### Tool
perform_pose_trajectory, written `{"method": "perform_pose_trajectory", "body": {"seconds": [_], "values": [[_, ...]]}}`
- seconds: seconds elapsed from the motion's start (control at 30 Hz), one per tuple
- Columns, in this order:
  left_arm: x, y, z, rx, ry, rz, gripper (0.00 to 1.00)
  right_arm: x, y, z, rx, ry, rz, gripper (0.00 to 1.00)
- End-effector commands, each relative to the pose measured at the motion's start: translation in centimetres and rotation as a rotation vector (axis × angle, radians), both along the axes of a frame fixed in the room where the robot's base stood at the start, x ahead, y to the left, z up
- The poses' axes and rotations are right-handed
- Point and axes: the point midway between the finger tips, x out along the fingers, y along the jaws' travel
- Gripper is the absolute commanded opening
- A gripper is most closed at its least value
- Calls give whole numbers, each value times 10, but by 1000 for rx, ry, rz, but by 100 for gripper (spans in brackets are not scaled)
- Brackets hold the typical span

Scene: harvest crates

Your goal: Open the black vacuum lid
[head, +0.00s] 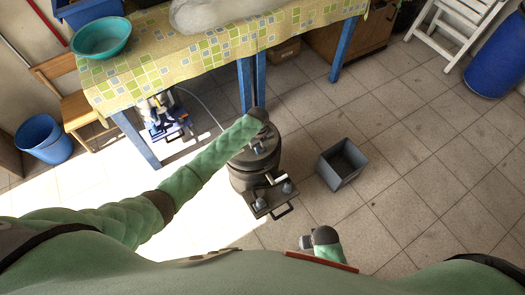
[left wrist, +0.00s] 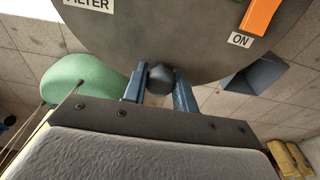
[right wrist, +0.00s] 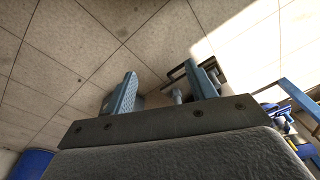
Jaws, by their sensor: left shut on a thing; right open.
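The vacuum stands on the tiled floor as a dark round drum (head: 245,181). Its black lid (head: 240,158) lies on top, partly covered by my left arm. In the left wrist view, the lid's dark disc (left wrist: 165,30) fills the top, with FILTER and ON labels and an orange switch (left wrist: 261,14). My left gripper (left wrist: 160,82) is shut on a round black knob (left wrist: 161,74) at the lid's edge. In the head view my left wrist is above the lid and hides the grip. My right gripper (right wrist: 163,85) is open and empty, low in front of the vacuum.
A grey open crate (head: 341,164) stands on the floor right of the vacuum. A table with a patterned cloth (head: 215,52) and blue legs (head: 342,50) is behind it. A blue bucket (head: 43,139) is at far left.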

Motion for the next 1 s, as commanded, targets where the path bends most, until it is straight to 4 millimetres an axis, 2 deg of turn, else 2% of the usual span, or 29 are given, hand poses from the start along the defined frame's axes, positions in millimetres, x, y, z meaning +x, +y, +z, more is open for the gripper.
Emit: {"method": "perform_pose_trajectory", "body": {"seconds": [0.03,0.17,0.33,0.47,0.8,1.0], "values": [[6,5,12,-14,20,3,0,-4,-2,-8,-3,5,0,56],[17,12,31,-66,92,3,0,-10,-5,-26,-5,4,0,56],[34,23,53,-137,185,2,0,-8,-3,-24,-3,1,-1,56],[44,31,66,-180,246,1,0,-1,0,-5,2,-3,-1,56],[66,47,89,-260,356,1,0,10,8,58,12,-6,0,56],[73,52,96,-284,387,1,0,12,9,82,15,-5,1,56]]}}
